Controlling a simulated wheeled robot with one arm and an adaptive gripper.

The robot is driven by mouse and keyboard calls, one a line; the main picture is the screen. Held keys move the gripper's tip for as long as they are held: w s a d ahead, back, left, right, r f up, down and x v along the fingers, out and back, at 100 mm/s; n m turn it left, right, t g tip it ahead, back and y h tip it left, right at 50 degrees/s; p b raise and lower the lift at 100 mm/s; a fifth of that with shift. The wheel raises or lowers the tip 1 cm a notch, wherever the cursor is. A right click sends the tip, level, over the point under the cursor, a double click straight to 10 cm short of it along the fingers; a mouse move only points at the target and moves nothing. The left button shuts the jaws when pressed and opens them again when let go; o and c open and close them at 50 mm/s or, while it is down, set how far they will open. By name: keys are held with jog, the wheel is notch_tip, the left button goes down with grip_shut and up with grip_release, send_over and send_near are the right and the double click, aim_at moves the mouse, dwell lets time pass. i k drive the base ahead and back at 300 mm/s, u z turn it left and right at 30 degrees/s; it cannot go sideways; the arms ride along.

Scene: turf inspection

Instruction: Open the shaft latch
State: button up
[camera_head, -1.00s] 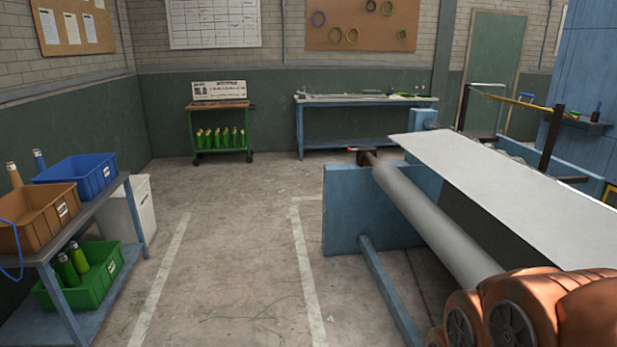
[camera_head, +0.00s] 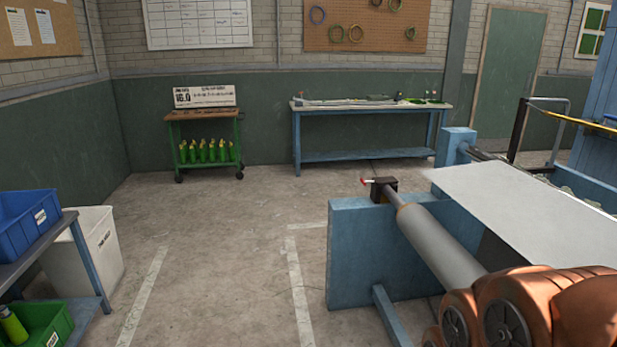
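The shaft latch (camera_head: 383,189) is a small dark block with a red-tipped handle (camera_head: 368,181) pointing left. It sits on top of the blue end stand (camera_head: 368,255), at the far end of the grey roller shaft (camera_head: 440,243). Whether the latch is open or closed is too small to tell. My orange-brown arm (camera_head: 535,310) fills the lower right corner, in front of the near part of the roller. My gripper's fingers do not show.
White sheet material (camera_head: 535,205) stretches right from the roller. A blue workbench (camera_head: 370,110) and a green cart (camera_head: 205,140) with several bottles stand at the back wall. A white bin (camera_head: 95,255) and a shelf with crates (camera_head: 30,222) stand left. The middle floor is clear.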

aim_at(379, 180)
jog(key=z, duration=0.05)
jog(key=i, duration=0.65)
jog(key=u, duration=0.55)
jog(key=i, duration=1.5)
jog(key=u, duration=0.3)
jog(key=i, duration=0.75)
jog(key=z, duration=0.1)
